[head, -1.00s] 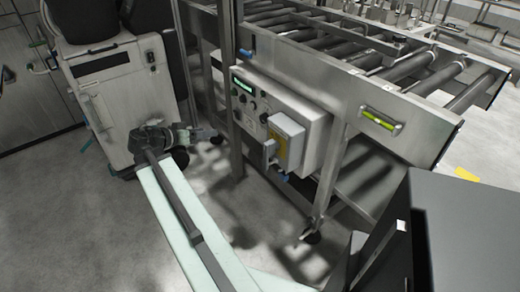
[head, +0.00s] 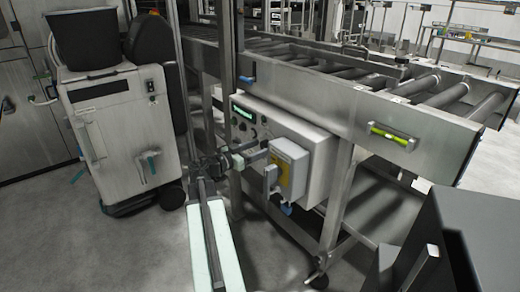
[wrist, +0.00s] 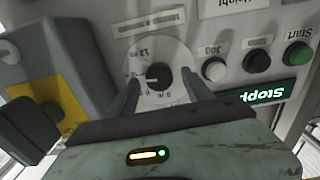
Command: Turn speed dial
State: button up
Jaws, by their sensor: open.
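The speed dial (wrist: 158,75) is a small black knob on a round pale scale plate, shown upside down in the wrist view. It sits on the front of the grey control box (head: 316,163). My gripper (wrist: 160,78) is open, with one finger on each side of the dial. I cannot tell whether the fingertips touch the panel. In the head view my gripper (head: 245,158) is at the box front, left of the yellow and grey switch box (head: 288,167), and the dial is hidden behind it.
A green lit display (wrist: 268,92) reads "Stopped". A green Start button (wrist: 298,54) and a white button (wrist: 214,69) are beside the dial. A metal frame post (head: 230,90) stands close left of the box. A roller conveyor (head: 380,85) is above.

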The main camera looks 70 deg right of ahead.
jog(key=shift+s+d, duration=0.25)
jog(key=shift+d, duration=0.05)
